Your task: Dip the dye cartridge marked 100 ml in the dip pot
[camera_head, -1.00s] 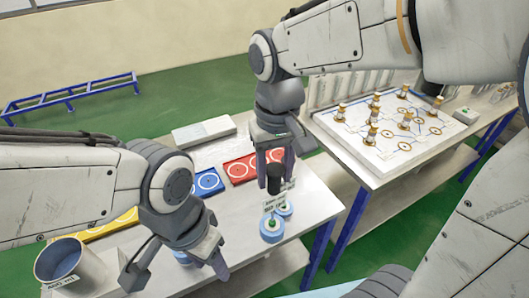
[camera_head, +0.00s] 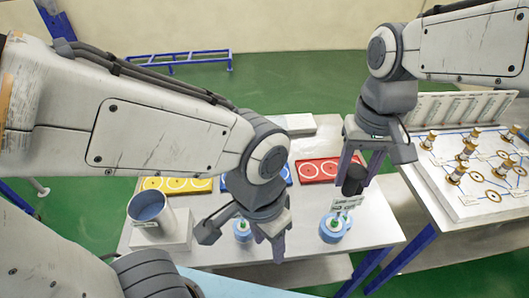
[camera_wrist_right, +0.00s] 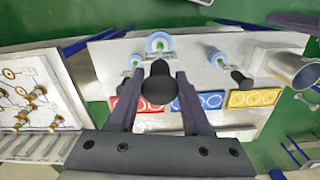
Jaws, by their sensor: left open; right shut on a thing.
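My right gripper (camera_head: 357,172) is shut on the black top of a dye cartridge (camera_head: 353,181), which shows between its fingers in the right wrist view (camera_wrist_right: 160,82). A label hangs below the black top; I cannot read it surely. Blue round bases (camera_head: 332,232) show beneath, and I cannot tell whether the held one is lifted. My left gripper (camera_head: 243,238) is open around or above another blue-based cartridge (camera_head: 242,230), partly hidden by its fingers. The dip pot (camera_head: 152,210), a grey cylinder with blue inside, stands left of my left gripper on a white block.
Yellow (camera_head: 176,185), blue (camera_wrist_right: 197,101) and red (camera_head: 317,170) ringed plates lie along the table's back. A white board with brass posts (camera_head: 480,190) stands on a second table at right. The table surface (camera_head: 300,245) between the cartridges is clear.

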